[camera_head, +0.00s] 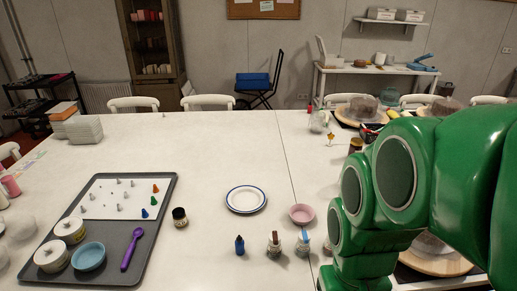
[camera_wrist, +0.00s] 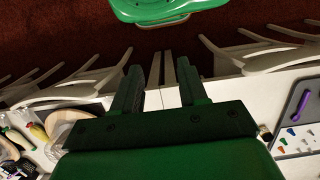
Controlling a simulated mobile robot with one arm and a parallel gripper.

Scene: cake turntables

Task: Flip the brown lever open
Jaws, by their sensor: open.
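In the head view a small jar with a brown upright piece on top (camera_head: 275,239), which looks like the brown lever, stands on the table's near middle. A similar jar with a blue piece (camera_head: 303,241) stands just to its right. Both are too small to tell how the levers sit. My green arm fills the right of the head view and hides my gripper there. In the wrist view my gripper (camera_wrist: 160,78) is open and empty, its dark fingers apart over the table edge, chairs and floor. The brown lever is not seen in the wrist view.
A small blue bottle (camera_head: 239,246), a pink bowl (camera_head: 301,214) and a white plate (camera_head: 246,199) are near the jars. A grey tray (camera_head: 163,190) lies at left, with a dark jar (camera_head: 180,217) beside it. The table's far middle is clear.

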